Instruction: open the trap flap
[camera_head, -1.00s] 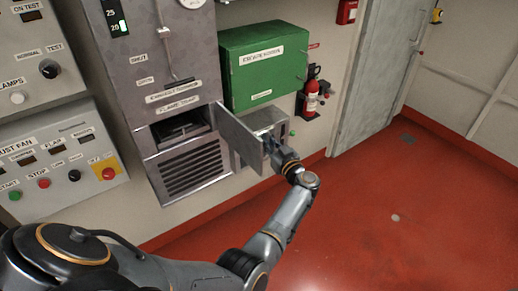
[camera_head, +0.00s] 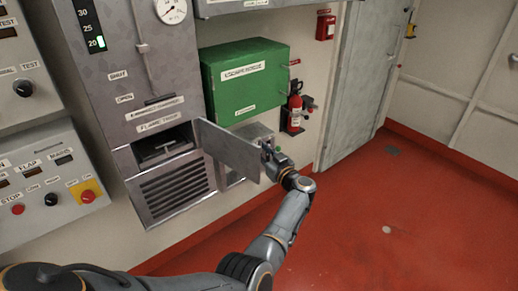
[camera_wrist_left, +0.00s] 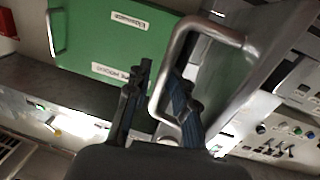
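The trap flap (camera_head: 231,148) is a flat grey metal door hinged at the right side of a dark opening (camera_head: 163,146) in the grey cabinet, under the "flame trap" label. It stands swung outward, and the opening is uncovered. My left gripper (camera_head: 270,155) is at the flap's outer edge, on the handle side. The flap also shows there (camera_wrist_left: 250,60). My right gripper is not in view.
A green box (camera_head: 243,80) hangs on the wall above the flap, with a red extinguisher (camera_head: 295,108) to its right. A louvred grille (camera_head: 175,190) is below the opening. A control panel (camera_head: 45,185) is at left. The red floor (camera_head: 400,220) at right is clear.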

